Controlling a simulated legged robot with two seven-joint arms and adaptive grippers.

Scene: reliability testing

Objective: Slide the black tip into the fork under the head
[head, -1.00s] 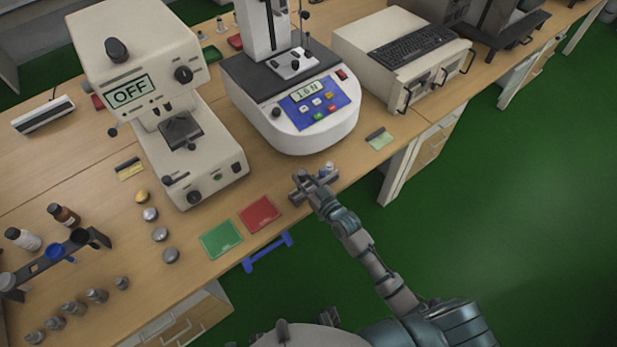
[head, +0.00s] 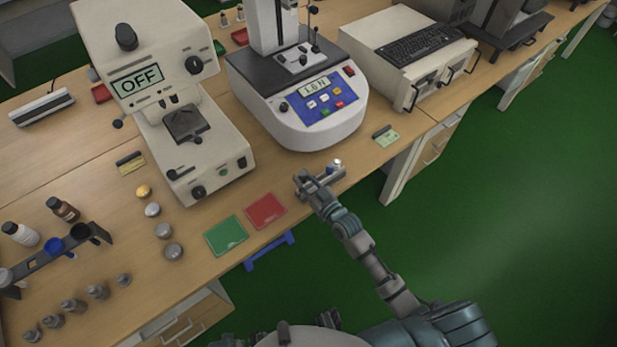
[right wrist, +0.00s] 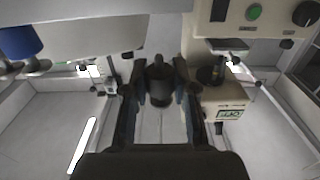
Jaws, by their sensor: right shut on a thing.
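The tester with the OFF display (head: 136,82) stands at the left. Its overhanging head is above a small dark stage (head: 186,122). The fork is not clear under the head. My right gripper (head: 307,186) is low over the front bench edge, right of the red pad and in front of the force tester. In the right wrist view its two fingers (right wrist: 158,98) are shut on a small dark piece (right wrist: 159,78), which looks like the black tip. The tip's lower end is hard to make out. My left gripper is not in view.
The force tester (head: 300,110) stands behind. Several round metal pieces (head: 163,231) and a bottle rack (head: 60,255) are farther left.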

